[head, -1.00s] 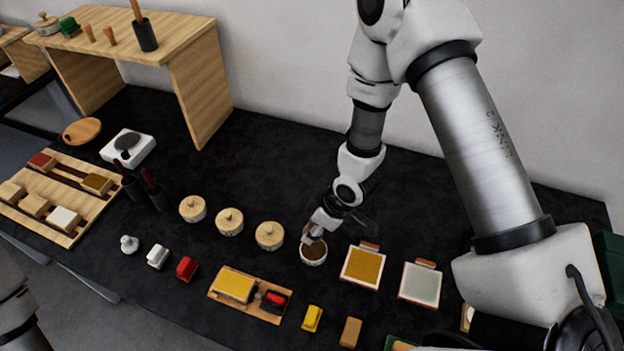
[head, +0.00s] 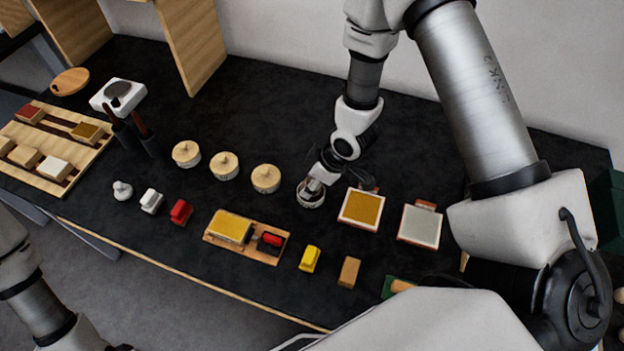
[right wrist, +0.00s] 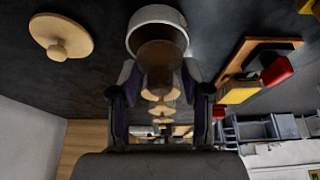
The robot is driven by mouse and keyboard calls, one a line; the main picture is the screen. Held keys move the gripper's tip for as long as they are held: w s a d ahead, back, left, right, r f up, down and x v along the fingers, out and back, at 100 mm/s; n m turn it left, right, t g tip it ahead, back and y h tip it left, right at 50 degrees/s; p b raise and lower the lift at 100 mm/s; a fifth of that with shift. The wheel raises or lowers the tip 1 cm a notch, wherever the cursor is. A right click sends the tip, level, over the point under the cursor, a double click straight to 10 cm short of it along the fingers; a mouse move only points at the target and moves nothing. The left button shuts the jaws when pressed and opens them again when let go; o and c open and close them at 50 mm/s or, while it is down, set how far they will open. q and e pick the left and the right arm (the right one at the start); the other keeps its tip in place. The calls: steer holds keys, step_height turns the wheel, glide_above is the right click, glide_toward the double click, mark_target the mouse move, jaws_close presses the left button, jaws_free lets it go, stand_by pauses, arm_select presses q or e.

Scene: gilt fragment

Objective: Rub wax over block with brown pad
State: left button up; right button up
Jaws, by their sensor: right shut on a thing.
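My right gripper (head: 314,186) is shut on a small tan-brown piece (right wrist: 158,84), which looks like the brown pad and is mostly hidden by the fingers. The gripper is at the mouth of an open round pot (head: 311,199). In the right wrist view the pot (right wrist: 158,17) has a pale rim and brown contents, just beyond the fingertips. I cannot tell whether the pad touches the contents. A yellow block (head: 231,226) lies on a wooden board (head: 270,258), beside a red piece on a dark base (head: 271,240). My left arm shows at lower left, its gripper out of view.
Lidded pots (head: 224,165) stand left of the open pot. A loose knobbed lid (right wrist: 62,36) shows in the wrist view. A yellow-topped tile (head: 361,208) and a grey one (head: 420,225) lie to the right. A yellow piece (head: 310,258) and a tan block (head: 349,271) lie in front.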

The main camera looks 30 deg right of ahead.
steer(key=shift+w+f, duration=0.15)
steer(key=shift+w, duration=0.1)
steer(key=shift+s, duration=0.15)
steer(key=shift+f, duration=0.25)
steer(key=shift+f+b, duration=0.2)
steer(key=shift+b, duration=0.15)
stand_by(1.1)
steer(key=shift+r, duration=0.1)
step_height(320, 180, up, 7)
steer(key=p, duration=0.6)
stand_by(0.6)
